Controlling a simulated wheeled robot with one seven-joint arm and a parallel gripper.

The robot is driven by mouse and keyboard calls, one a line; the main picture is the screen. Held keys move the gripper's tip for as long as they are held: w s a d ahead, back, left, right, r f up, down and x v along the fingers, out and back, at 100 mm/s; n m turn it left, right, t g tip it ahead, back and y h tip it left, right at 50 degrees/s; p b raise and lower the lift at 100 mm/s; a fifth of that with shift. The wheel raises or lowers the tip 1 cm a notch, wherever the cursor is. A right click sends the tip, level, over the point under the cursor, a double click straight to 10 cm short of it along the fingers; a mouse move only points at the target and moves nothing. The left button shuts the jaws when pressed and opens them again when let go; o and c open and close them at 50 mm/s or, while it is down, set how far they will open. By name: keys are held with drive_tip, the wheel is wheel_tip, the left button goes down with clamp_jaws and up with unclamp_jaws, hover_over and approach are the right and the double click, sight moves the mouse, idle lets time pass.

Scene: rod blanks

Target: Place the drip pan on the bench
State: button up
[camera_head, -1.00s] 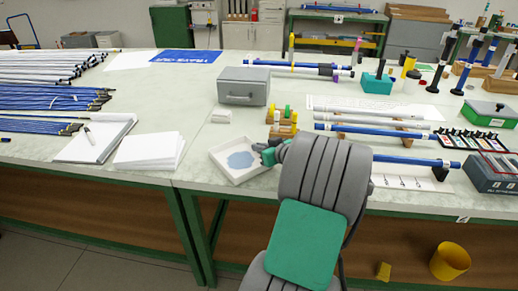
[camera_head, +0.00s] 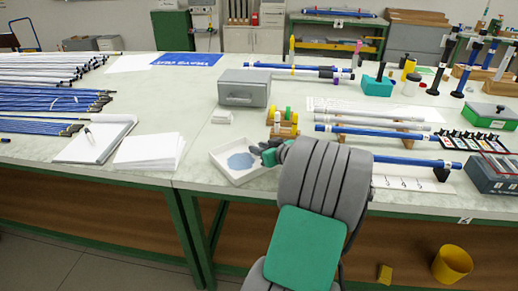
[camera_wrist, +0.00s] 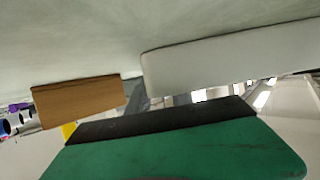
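The drip pan (camera_head: 252,177) is a shallow white square tray with a blue patch on its floor. In the head view it is at the bench's front edge, left of my arm, and looks level; I cannot tell whether it rests fully on the bench (camera_head: 205,170). My gripper (camera_head: 268,153) is at the pan's right side, with its fingers close to the rim and partly hidden by my wrist. In the wrist view a white wall (camera_wrist: 215,65), likely the pan's, lies just beyond a green finger with a dark pad. The finger gap is not visible.
A grey metal box (camera_head: 244,87) stands behind the pan, with a small white block (camera_head: 222,117) in front of it. A wooden holder (camera_head: 283,122) with coloured rolls is close behind my gripper. Paper pads (camera_head: 150,152) lie left. Blue rods (camera_head: 370,133) on supports lie right.

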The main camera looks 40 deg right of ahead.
drive_tip(key=shift+s+a+f, duration=0.15)
drive_tip(key=shift+s+f, duration=0.05)
drive_tip(key=shift+f, duration=0.85)
drive_tip(key=shift+r+p, duration=0.25)
drive_tip(key=shift+p, duration=0.05)
drive_tip(key=v, duration=0.4)
drive_tip(key=r+p+v, duration=0.1)
drive_tip(key=v, duration=0.6)
drive_tip(key=shift+d+r, duration=0.25)
drive_tip(key=shift+r, duration=0.05)
drive_tip(key=shift+s+a+r, duration=0.1)
drive_tip(key=shift+s+r, duration=0.05)
drive_tip(key=shift+s, duration=0.2)
